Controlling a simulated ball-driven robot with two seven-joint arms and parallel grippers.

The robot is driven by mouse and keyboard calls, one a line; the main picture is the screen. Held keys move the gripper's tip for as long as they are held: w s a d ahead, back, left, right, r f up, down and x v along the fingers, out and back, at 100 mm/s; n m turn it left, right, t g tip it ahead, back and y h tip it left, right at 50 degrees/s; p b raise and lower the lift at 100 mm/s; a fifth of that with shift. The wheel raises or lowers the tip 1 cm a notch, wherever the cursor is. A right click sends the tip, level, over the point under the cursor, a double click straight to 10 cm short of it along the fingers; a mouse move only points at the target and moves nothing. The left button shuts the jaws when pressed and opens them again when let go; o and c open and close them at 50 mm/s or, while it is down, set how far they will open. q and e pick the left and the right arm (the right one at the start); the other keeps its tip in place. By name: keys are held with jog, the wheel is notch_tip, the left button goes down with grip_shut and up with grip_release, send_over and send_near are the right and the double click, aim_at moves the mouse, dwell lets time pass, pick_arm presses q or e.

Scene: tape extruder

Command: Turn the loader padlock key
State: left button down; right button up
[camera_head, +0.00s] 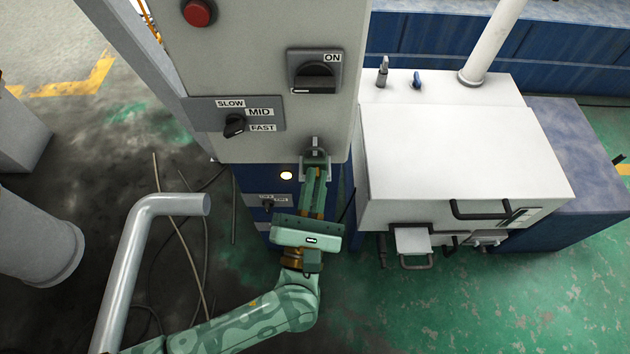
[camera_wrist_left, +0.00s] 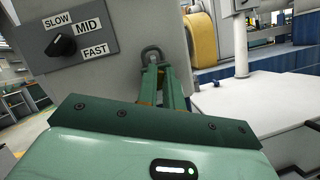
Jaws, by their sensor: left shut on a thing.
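The padlock (camera_head: 315,150) sits at the lower right edge of the grey control cabinet, and its metal shackle (camera_wrist_left: 151,54) shows in the left wrist view. My left gripper (camera_head: 314,172) reaches up to it from below. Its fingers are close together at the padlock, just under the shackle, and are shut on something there. The fingers hide the padlock's lower part, and I cannot make out the key or its angle. In the left wrist view the left gripper's fingers (camera_wrist_left: 160,80) also end just below the shackle. My right gripper is not in view.
The cabinet (camera_head: 260,60) carries a SLOW/MID/FAST knob (camera_head: 234,125), an ON switch (camera_head: 315,76) and a red button (camera_head: 199,12). A white machine box (camera_head: 455,150) with black handles stands close on the right. A grey bent pipe (camera_head: 135,250) rises at the left.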

pick_arm(q)
jog(key=m+h+p, duration=0.1)
jog(key=m+p, duration=0.1)
jog(key=m+g+p, duration=0.1)
jog(key=m, duration=0.1)
jog(key=m+h+p, duration=0.1)
jog(key=m+p, duration=0.1)
jog(key=m, duration=0.1)
jog(key=shift+r+g+h+p, duration=0.3)
jog(key=shift+r+g+p, duration=0.05)
jog(key=shift+g, duration=0.05)
jog(key=shift+m+g+p, duration=0.3)
jog(key=shift+m+p, duration=0.1)
jog(key=shift+m, duration=0.2)
jog(key=shift+f+m+g+h+p, duration=0.15)
jog(key=shift+m+g+p, duration=0.1)
jog(key=shift+m+p, duration=0.45)
jog(key=shift+f+m+g+h+p, duration=0.15)
jog(key=shift+m+g+p, duration=0.1)
jog(key=shift+m+p, duration=0.4)
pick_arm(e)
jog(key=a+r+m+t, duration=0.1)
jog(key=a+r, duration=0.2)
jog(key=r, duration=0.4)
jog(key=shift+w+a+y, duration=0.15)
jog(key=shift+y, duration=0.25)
